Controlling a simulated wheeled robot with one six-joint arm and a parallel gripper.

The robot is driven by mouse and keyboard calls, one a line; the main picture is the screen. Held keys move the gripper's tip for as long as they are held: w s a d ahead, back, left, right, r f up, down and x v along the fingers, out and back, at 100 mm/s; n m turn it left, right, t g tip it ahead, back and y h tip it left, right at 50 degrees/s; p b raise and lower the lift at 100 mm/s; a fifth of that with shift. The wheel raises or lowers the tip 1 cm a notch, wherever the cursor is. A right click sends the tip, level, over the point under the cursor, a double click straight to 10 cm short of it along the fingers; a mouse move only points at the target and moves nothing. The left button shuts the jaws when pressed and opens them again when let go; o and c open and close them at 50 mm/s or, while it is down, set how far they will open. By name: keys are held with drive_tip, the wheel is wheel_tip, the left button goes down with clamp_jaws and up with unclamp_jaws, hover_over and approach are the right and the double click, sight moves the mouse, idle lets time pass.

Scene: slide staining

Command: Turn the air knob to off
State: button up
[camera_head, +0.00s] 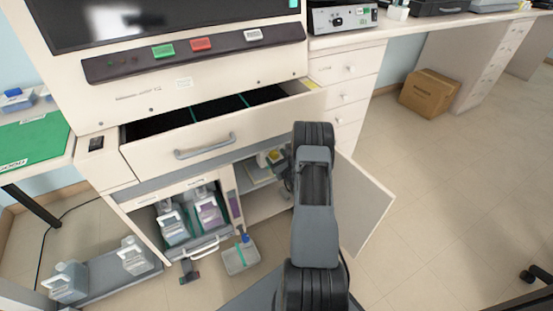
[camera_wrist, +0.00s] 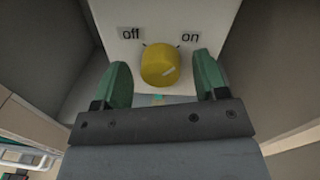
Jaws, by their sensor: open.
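The air knob (camera_wrist: 158,58) is round and yellow, on a pale panel (camera_wrist: 215,15) in the wrist view. The words "off" and "on" stand above it, at left and right. A short white mark on its face lies at the lower right and slants up to the right, on the "on" side. My gripper (camera_wrist: 162,78) is open, with one green finger on each side of the knob and a gap visible on both sides. In the head view the knob (camera_head: 274,156) is small inside the open lower cabinet, and my arm hides most of my gripper.
An open cabinet door (camera_head: 362,205) stands right of my arm. A pulled-out drawer (camera_head: 225,138) hangs above the compartment. Bottles (camera_head: 207,208) stand in the neighbouring bay at left, and a small container (camera_head: 241,258) is on the floor.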

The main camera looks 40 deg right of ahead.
drive_tip(key=c, duration=0.9)
drive_tip(key=shift+n, duration=0.3)
drive_tip(key=n+b, duration=0.2)
drive_tip(key=n, duration=0.1)
drive_tip(key=shift+f+n+b, duration=0.15)
drive_tip(key=shift+n+b, duration=0.15)
drive_tip(key=shift+b, duration=0.1)
drive_tip(key=n+b, duration=0.3)
drive_tip(key=n, duration=0.1)
drive_tip(key=shift+a, duration=0.1)
drive_tip(key=n+b, duration=0.6)
drive_tip(key=shift+f+g+h, duration=0.1)
drive_tip(key=shift+g+h, duration=0.2)
drive_tip(key=shift+g, duration=0.1)
drive_tip(key=shift+n+b, duration=1.05)
drive_tip(key=shift+n, duration=0.45)
